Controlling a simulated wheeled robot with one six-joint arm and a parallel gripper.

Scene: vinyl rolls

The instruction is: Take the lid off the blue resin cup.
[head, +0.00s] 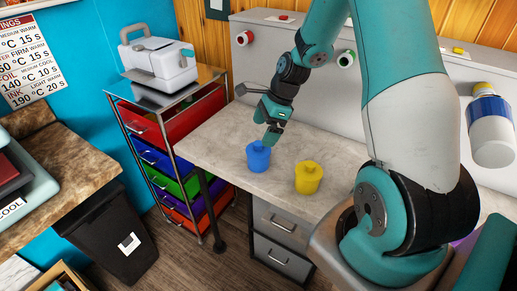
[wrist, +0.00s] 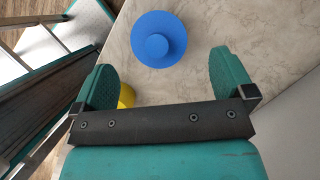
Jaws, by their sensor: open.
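The blue resin cup (head: 258,159) stands upright on the table, near its front left edge. Its blue lid (wrist: 159,40) with a round knob is on top, seen from above in the wrist view. My gripper (head: 270,134) is just above and beside the cup in the head view. In the wrist view my gripper (wrist: 165,75) is open and empty, its two green fingers apart, with the lid ahead of and between their lines. No contact with the lid shows.
A yellow cup (head: 308,177) stands right of the blue one and is partly hidden behind my gripper in the wrist view. The pale tabletop (head: 215,140) is otherwise clear nearby. A drawer cart (head: 180,150) with a white machine (head: 158,62) stands to the left.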

